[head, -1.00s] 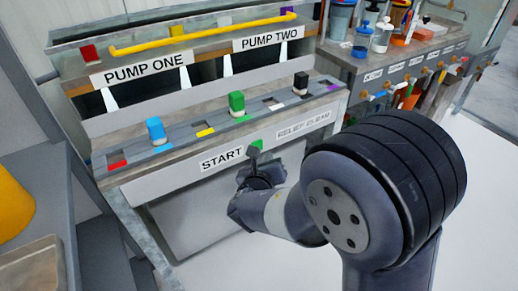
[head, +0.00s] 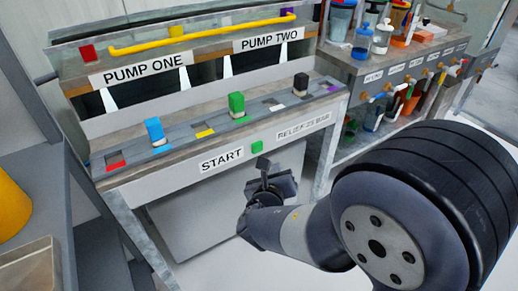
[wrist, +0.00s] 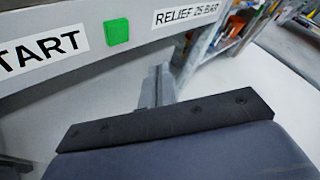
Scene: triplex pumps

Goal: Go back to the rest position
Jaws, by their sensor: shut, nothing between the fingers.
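My gripper (head: 264,165) is shut and empty in the head view. It is in front of the pump bench, just below the green start button (head: 257,147) and apart from it. The button sits between the START label (head: 222,159) and the RELIEF 25 BAR label (head: 302,126). In the wrist view the green button (wrist: 117,31) is at the upper left, with my gripper's fingers (wrist: 157,85) below and to its right. The arm extends from the lower right of the head view.
The bench top holds a blue block (head: 156,131), a green block (head: 237,105) and a black block (head: 300,84) along slotted plates. A yellow bar (head: 195,38) runs above the PUMP ONE sign (head: 139,75). A shelf with bottles stands right. The floor right of the bench is clear.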

